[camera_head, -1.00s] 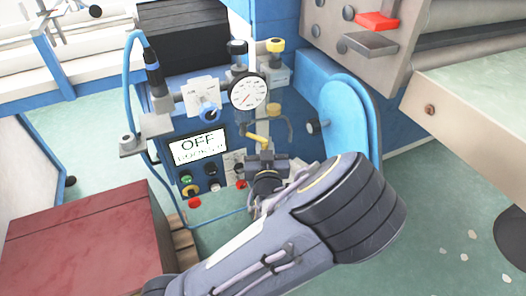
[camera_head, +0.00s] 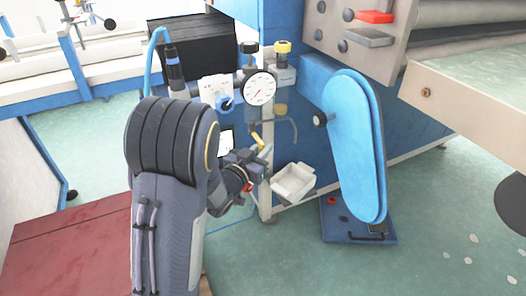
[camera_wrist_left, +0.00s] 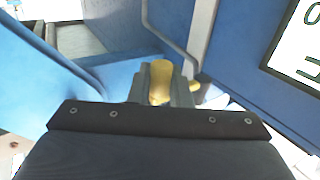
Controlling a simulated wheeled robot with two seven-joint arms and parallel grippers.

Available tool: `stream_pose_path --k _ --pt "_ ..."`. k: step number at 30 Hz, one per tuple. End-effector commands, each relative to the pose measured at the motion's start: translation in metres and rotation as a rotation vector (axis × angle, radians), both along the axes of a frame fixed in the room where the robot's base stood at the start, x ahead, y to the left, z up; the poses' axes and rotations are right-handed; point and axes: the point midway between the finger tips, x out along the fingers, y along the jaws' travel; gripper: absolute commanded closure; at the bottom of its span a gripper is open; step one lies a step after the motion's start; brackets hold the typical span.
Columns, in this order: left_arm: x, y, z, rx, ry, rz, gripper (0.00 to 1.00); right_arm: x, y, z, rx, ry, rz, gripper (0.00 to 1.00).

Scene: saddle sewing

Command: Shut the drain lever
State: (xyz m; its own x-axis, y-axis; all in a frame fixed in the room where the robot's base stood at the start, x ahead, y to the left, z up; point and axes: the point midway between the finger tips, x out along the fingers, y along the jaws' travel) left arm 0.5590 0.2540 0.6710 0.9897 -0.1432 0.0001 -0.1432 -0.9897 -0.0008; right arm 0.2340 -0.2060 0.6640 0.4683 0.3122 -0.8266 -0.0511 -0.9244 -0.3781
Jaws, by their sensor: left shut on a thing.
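The drain lever (camera_head: 258,140) is a small yellow handle below the round pressure gauge (camera_head: 259,88), tilted down to the right in the head view. My left gripper (camera_head: 262,152) is at the lever's lower end. In the left wrist view, the yellow lever (camera_wrist_left: 160,92) sits between the two grey fingers of my left gripper (camera_wrist_left: 162,88), which is shut on it. The valve body behind the lever is partly hidden. My right gripper is not in view.
A white tray (camera_head: 293,182) stands right of the gripper. A large blue padded panel (camera_head: 352,145) and a floor pedal (camera_head: 340,228) are farther right. My left arm hides most of the display panel. A dark red box top (camera_head: 60,245) is at lower left.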

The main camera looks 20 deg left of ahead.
Motion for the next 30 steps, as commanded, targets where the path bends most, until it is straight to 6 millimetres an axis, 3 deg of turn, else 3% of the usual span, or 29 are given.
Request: stream_pose_path --k 13,14,18,26,30 --pt "0.0 0.001 0.002 -0.001 -0.005 -0.008 1.0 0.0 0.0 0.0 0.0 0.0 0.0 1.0" --pt "0.0 0.001 0.002 -0.001 -0.005 -0.008 0.8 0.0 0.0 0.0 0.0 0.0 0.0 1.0" --pt "0.0 0.001 0.002 0.0 -0.003 -0.009 0.63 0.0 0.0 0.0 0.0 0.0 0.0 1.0" --pt "-0.001 0.001 0.001 0.0 -0.001 -0.009 0.63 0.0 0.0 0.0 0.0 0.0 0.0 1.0" --pt "-0.012 0.003 0.002 -0.002 -0.002 -0.007 0.63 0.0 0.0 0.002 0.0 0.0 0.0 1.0"
